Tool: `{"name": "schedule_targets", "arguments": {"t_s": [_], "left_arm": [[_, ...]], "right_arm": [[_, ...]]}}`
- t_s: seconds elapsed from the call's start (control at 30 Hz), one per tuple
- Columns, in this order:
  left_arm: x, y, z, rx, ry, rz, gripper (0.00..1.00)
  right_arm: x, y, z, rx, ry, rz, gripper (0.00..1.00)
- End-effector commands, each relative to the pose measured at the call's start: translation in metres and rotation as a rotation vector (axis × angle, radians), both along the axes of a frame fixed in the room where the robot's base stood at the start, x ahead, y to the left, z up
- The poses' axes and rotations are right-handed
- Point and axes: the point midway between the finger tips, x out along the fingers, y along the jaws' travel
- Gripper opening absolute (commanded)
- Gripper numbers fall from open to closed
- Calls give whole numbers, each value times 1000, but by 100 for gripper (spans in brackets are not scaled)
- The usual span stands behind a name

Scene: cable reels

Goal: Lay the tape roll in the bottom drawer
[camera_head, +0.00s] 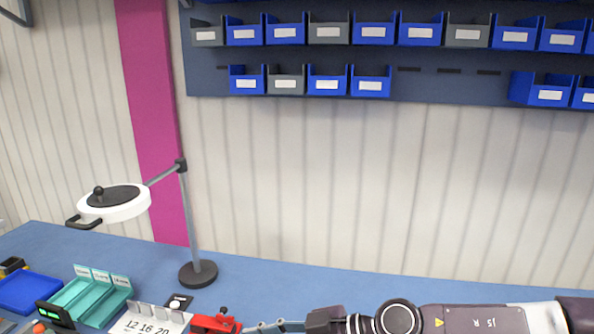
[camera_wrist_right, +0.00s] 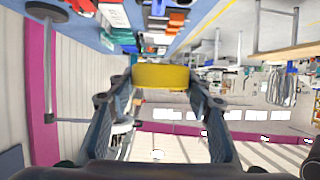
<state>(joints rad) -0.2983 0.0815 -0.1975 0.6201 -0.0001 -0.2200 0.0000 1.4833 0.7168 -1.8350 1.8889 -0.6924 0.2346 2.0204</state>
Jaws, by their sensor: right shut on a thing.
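My right arm comes in from the right along the bottom edge of the head view, with its gripper (camera_head: 275,326) partly cut off by the frame. In the right wrist view the gripper (camera_wrist_right: 160,88) is shut on a yellow thing, which I take to be the tape roll (camera_wrist_right: 161,76). It is held between the fingertips and seen edge-on. The roll cannot be made out in the head view. I cannot make out a bottom drawer in either view. My left gripper is not in view.
On the blue bench (camera_head: 260,283) a magnifier lamp (camera_head: 198,273) stands behind a red device (camera_head: 214,324). Teal trays (camera_head: 118,300) and a blue tray (camera_head: 30,293) lie at left. Blue and grey bins (camera_head: 373,34) hang on the wall.

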Motion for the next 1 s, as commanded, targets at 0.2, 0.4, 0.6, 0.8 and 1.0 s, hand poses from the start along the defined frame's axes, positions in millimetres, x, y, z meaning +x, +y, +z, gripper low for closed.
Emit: {"name": "schedule_targets", "arguments": {"t_s": [0.2, 0.4, 0.6, 0.8, 1.0], "left_arm": [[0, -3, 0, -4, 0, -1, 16], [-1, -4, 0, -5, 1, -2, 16], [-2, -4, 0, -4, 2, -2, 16], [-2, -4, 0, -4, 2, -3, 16], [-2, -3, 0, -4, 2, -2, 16]], "right_arm": [[-31, 45, 9, 1, -1, 97, 22], [-45, 67, 16, -1, -3, 130, 22], [-28, 71, 24, -2, -3, 49, 22], [-6, 70, 37, -2, -5, -69, 22], [14, 62, 47, 0, 0, -187, 22]]}}
